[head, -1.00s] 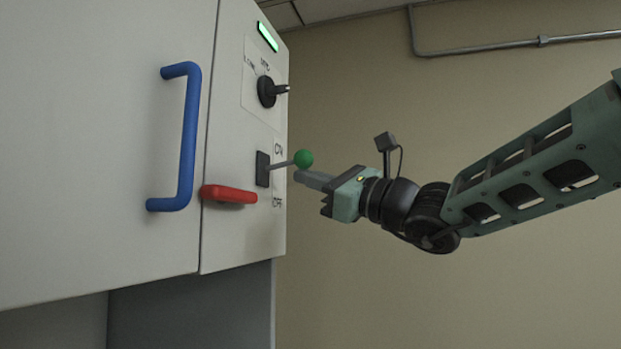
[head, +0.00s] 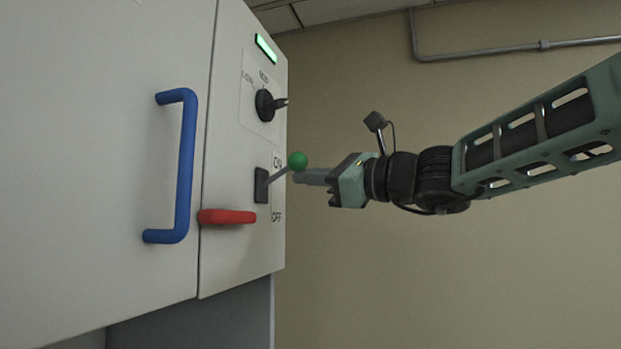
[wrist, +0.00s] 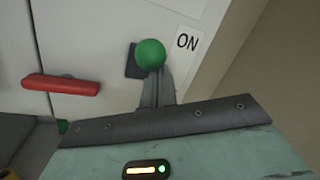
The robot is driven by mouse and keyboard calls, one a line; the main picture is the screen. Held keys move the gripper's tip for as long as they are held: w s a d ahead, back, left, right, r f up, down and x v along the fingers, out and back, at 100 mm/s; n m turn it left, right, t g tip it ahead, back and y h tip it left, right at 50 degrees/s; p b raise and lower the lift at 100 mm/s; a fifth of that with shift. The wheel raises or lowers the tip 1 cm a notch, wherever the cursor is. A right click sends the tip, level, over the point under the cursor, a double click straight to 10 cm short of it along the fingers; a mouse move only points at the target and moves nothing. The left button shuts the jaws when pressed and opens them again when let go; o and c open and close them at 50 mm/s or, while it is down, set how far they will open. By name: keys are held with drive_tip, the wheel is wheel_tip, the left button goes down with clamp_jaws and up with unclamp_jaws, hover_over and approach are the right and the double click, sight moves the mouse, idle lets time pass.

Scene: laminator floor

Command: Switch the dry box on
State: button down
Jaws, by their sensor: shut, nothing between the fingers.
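The dry box is a pale cabinet (head: 225,150) at the left of the head view. On its narrow panel is a switch lever with a green ball (head: 297,161), tilted up toward the ON label (head: 278,162); the OFF label (head: 277,216) is below. My gripper (head: 297,177) is shut and empty, its fingertips just under the green ball; I cannot tell whether they touch. In the wrist view the green ball (wrist: 150,54) stands at the tips of my shut fingers (wrist: 157,88), beside the ON label (wrist: 187,42).
A red handle (head: 227,216) sticks out below and left of the lever. A black rotary knob (head: 267,105) and a lit green lamp (head: 266,47) are above it. A blue door handle (head: 184,165) is at the left. The space right of the cabinet is free.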

wheel_tip(320, 180, down, 4)
drive_tip(key=w+b, duration=0.2)
drive_tip(key=b, duration=0.2)
drive_tip(key=r+b+v, duration=0.1)
drive_tip(key=b+v, duration=0.2)
drive_tip(key=v, duration=0.6)
drive_tip(key=shift+d+r+b, duration=0.35)
drive_tip(key=shift+d, duration=0.1)
drive_tip(key=shift+s, duration=0.1)
drive_tip(key=s+a+f+n+g+h, duration=0.2)
drive_tip(key=s+f+n, duration=0.2)
drive_tip(key=f, duration=0.6)
drive_tip(key=s+a+f+n+g+h, duration=0.2)
drive_tip(key=s+f+n+g+h, duration=0.15)
drive_tip(key=f, duration=0.65)
drive_tip(key=s+a+f+n+g+h, duration=0.2)
drive_tip(key=s+a+f+n, duration=0.15)
drive_tip(key=f, duration=0.65)
drive_tip(key=s+d+f+n+g+h, duration=0.1)
drive_tip(key=s+d+f+n+h, duration=0.3)
drive_tip(key=s+f+n, duration=0.3)
drive_tip(key=s+d+f+n+g+h, duration=0.1)
drive_tip(key=s+d+f+n+h, duration=0.3)
drive_tip(key=s+d+f+n, duration=0.3)
wheel_tip(320, 180, down, 6)
drive_tip(key=s, duration=0.2)
drive_tip(key=shift+s+d+r+n+b, duration=0.2)
drive_tip(key=shift+s+d+n+b, duration=0.05)
drive_tip(key=shift+d+n+b, duration=0.15)
drive_tip(key=shift+h, duration=0.25)
